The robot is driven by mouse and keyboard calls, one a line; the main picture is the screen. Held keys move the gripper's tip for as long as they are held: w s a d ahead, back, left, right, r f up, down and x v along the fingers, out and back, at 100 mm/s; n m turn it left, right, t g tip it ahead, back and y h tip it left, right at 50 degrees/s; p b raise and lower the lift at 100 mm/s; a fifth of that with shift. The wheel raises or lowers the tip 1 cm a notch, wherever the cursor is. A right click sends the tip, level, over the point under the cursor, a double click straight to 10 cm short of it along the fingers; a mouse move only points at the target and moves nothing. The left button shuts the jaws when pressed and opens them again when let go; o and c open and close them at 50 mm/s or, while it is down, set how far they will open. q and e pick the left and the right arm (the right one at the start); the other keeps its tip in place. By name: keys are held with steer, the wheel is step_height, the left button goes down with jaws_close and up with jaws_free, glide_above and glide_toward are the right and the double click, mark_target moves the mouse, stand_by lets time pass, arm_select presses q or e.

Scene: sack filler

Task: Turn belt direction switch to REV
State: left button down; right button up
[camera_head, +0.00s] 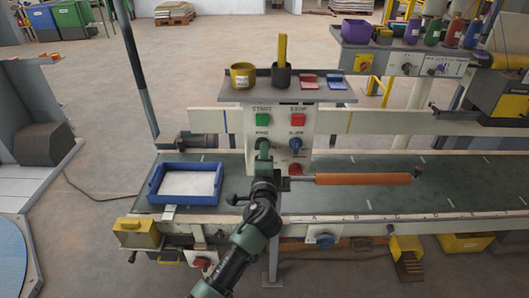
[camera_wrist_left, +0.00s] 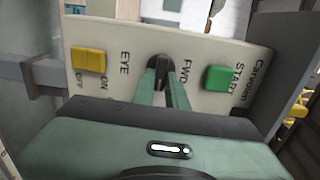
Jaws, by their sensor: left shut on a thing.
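The control panel (camera_head: 280,155) stands behind the conveyor belt in the head view, and its face (camera_wrist_left: 125,85) fills the left wrist view. The belt direction switch (camera_wrist_left: 158,62) is a dark round knob beside the label FWD. My left gripper (camera_head: 263,150) reaches up to the panel below the green START button (camera_head: 262,120). In the left wrist view its two green fingers (camera_wrist_left: 161,80) are shut on the knob. They hide part of it, and I cannot tell which way it points. No REV label is visible. My right gripper is not in view.
The red STOP button (camera_head: 297,120) and a blue knob (camera_head: 295,144) are close on the right. A yellow EYE switch (camera_wrist_left: 88,60) is also near. A blue tray (camera_head: 153,184) and an orange roller (camera_head: 365,178) flank my arm. A shelf (camera_head: 254,92) with cups overhangs the panel.

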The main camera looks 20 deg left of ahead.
arm_select(q)
steer(key=shift+a+r, duration=0.2)
steer(key=shift+r, duration=0.15)
steer(key=c, duration=1.6)
jaws_free()
steer(key=shift+c, duration=0.2)
steer(key=shift+o, duration=1)
steer(key=shift+w+f, duration=0.1)
steer(key=shift+w, duration=0.05)
steer(key=b+v, duration=0.1)
steer(key=v, duration=0.6)
steer(key=shift+s+f, duration=0.15)
steer(key=shift+s, duration=0.2)
